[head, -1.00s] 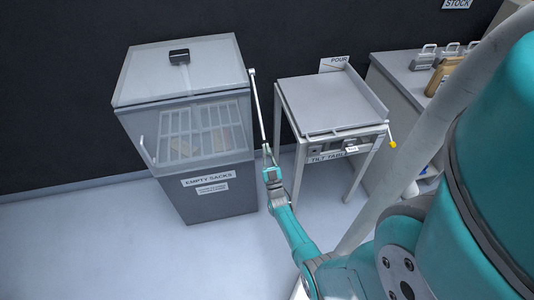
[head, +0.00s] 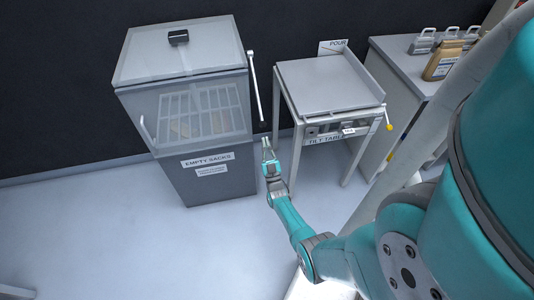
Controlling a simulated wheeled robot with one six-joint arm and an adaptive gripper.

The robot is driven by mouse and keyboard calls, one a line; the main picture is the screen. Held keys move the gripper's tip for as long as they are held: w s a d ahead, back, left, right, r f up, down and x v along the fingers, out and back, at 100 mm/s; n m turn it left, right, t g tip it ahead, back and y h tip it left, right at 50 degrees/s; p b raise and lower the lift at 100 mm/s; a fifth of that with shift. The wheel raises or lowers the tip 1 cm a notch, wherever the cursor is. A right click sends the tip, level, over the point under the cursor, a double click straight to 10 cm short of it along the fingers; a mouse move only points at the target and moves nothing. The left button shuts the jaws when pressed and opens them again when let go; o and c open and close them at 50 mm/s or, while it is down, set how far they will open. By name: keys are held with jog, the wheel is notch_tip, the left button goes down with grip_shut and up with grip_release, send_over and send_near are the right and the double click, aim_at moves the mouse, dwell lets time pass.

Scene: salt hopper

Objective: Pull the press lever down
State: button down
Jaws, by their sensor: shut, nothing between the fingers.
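The press lever (head: 256,85) is a thin pale rod at the right side of the grey cabinet marked EMPTY SACKS (head: 205,172). It runs from a pivot near the lid's right edge down to a lower end beside the cabinet, and it points downward. My gripper (head: 265,141) is just below the lever's lower end, with a small gap showing between them in the picture. It is shut and empty.
The tilt table (head: 325,82), with a POUR sign and a yellow-knobbed handle (head: 389,127), stands close on the right. A counter (head: 395,60) with several cases and a tan sack (head: 443,62) is further right. The floor in front is clear.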

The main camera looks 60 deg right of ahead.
jog(key=f, duration=0.5)
jog(key=shift+s+a, duration=0.25)
jog(key=shift+s, duration=0.15)
dwell(0.5)
jog(key=s+a+f+n+t+y, duration=0.1)
jog(key=a+f+y, duration=0.2)
jog(key=a, duration=0.4)
jog(key=s+a+f+n+y, duration=0.1)
jog(key=s+a+f+y, duration=0.15)
jog(key=a, duration=0.45)
jog(key=s+a+r+n+y, duration=0.2)
jog(key=s+a+y, duration=0.4)
jog(key=a, duration=0.8)
jog(key=s+a+r+n+g+y, duration=0.15)
jog(key=s+a+r+y, duration=0.25)
jog(key=s+a+r, duration=0.6)
jog(key=s+a+r+n+g+y, duration=0.1)
jog(key=s+r, duration=0.3)
jog(key=r, duration=0.4)
jog(key=s+a+r+n+g+y, duration=0.1)
jog(key=s+r, duration=0.3)
jog(key=r, duration=0.4)
jog(key=shift+s+a+r+y, duration=0.2)
jog(key=shift+a+r+y, duration=0.2)
jog(key=shift+y, duration=0.25)
